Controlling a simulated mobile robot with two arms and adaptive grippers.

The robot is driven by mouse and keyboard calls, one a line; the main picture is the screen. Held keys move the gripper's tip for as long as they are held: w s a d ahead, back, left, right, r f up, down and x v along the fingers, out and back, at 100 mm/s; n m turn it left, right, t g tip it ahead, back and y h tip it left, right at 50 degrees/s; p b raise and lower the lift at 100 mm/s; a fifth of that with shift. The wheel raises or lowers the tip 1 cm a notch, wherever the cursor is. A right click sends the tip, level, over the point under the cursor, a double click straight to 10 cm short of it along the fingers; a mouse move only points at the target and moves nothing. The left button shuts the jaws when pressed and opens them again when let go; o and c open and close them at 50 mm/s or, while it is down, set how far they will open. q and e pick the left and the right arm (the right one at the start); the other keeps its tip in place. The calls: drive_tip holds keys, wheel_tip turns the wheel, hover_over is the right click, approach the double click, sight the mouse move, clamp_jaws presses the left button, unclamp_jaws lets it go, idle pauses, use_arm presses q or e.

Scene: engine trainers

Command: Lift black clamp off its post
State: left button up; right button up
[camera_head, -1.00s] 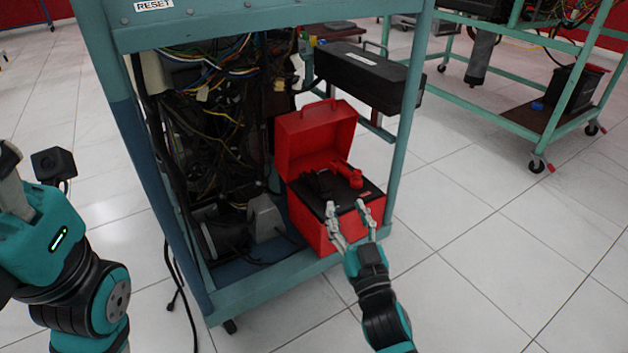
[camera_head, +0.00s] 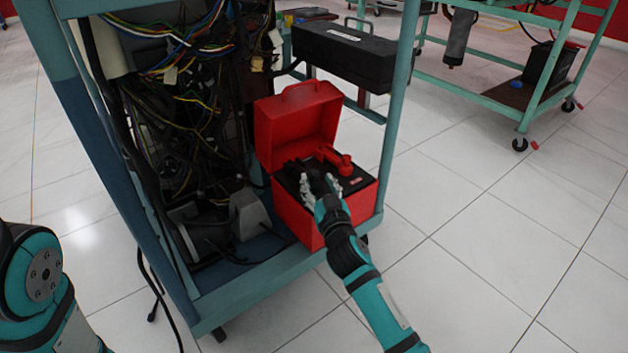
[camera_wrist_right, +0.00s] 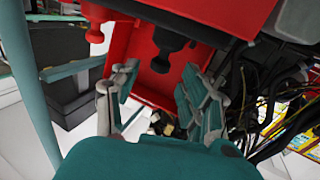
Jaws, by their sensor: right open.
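The black clamp (camera_head: 316,174) sits on the dark top inside the open red box, partly hidden by my right gripper. In the right wrist view the black clamp (camera_wrist_right: 172,42) hangs down in the picture, between and beyond the fingers. My right gripper (camera_head: 322,184) is open, its fingers spread on either side of the clamp; it also shows in the right wrist view (camera_wrist_right: 158,90). I see a gap between the fingers and the clamp there. The post under the clamp is hidden. My left gripper is out of view.
A red clamp (camera_head: 336,160) sits close by the black one. The red box (camera_head: 304,118) has its lid raised behind. It stands on the teal cart's lower shelf (camera_head: 268,265), with a cart upright (camera_head: 395,120) to the right and loose wiring (camera_head: 175,110) to the left.

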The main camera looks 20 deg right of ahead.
sight(315, 177)
drive_tip(key=shift+w+d+b, duration=0.1)
drive_tip(key=shift+w+b, duration=0.6)
drive_tip(key=shift+w, duration=1.5)
drive_tip(key=shift+c, duration=0.3)
clamp_jaws()
drive_tip(key=shift+f, duration=0.1)
